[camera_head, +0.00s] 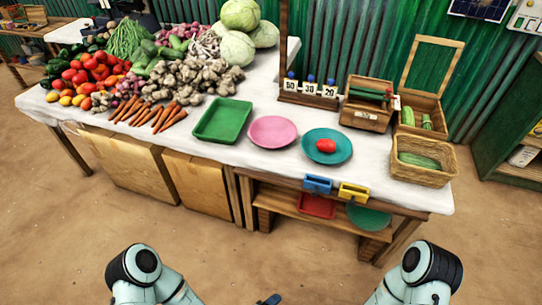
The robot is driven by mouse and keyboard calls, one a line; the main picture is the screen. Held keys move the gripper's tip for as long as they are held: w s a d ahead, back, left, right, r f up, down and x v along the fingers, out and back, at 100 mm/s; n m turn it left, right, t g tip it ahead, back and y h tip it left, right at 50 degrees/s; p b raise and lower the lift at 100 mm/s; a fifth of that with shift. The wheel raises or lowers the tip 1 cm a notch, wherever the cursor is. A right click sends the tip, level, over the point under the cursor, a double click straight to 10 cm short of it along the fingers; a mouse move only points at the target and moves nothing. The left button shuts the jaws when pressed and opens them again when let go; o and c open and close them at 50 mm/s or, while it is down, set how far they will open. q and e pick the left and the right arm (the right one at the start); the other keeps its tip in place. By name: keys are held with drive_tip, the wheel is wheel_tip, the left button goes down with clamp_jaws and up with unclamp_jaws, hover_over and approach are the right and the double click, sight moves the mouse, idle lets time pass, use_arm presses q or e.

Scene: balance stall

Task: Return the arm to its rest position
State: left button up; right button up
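My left arm (145,272) and my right arm (422,272) show at the bottom edge, in front of the stall table and apart from it. Both grippers are out of view below the picture. A small dark blue piece at the bottom centre is cut off, and I cannot tell what it is. On the white-covered table (285,165), a red vegetable (326,146) lies in a teal plate (343,150). A pink plate (272,132) and a green tray (222,121) stand to its left, both empty.
Piled vegetables fill the table's left side, with carrots (170,118) near its front edge. A wicker basket (420,178) holds a green vegetable (418,160) at the right. Number cards (309,88) and wooden boxes stand behind. Bare ground lies between my arms and the table.

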use_arm(q)
drive_tip(key=s+a+f+m+g+y+b, duration=0.2)
drive_tip(key=s+a+f+m+g, duration=0.15)
drive_tip(key=a+f, duration=0.35)
drive_tip(key=s+a+f+m+g+y+b, duration=0.25)
drive_tip(key=a+f+m, duration=0.2)
drive_tip(key=a, duration=0.45)
use_arm(e)
drive_tip(key=w+d+f+t, duration=0.1)
drive_tip(key=w+f, duration=0.3)
drive_tip(key=f, duration=0.1)
use_arm(q)
drive_tip(key=s+d+r+g+p, duration=0.1)
drive_tip(key=s+r+p, duration=0.1)
drive_tip(key=r+p, duration=0.6)
drive_tip(key=s+d+r+g+h+p, duration=0.1)
drive_tip(key=s+d+r+p, duration=0.1)
drive_tip(key=r+p, duration=0.7)
drive_tip(key=shift+s+d+g+p, duration=0.2)
drive_tip(key=shift+s+g+p, duration=0.1)
drive_tip(key=shift+s+p, duration=0.4)
use_arm(e)
drive_tip(key=s+a+r+g, duration=0.1)
drive_tip(key=s+r, duration=0.1)
drive_tip(key=r, duration=0.7)
drive_tip(key=s+a+r+g, duration=0.1)
drive_tip(key=s+r, duration=0.2)
drive_tip(key=r, duration=0.6)
drive_tip(key=shift+s+a, duration=0.25)
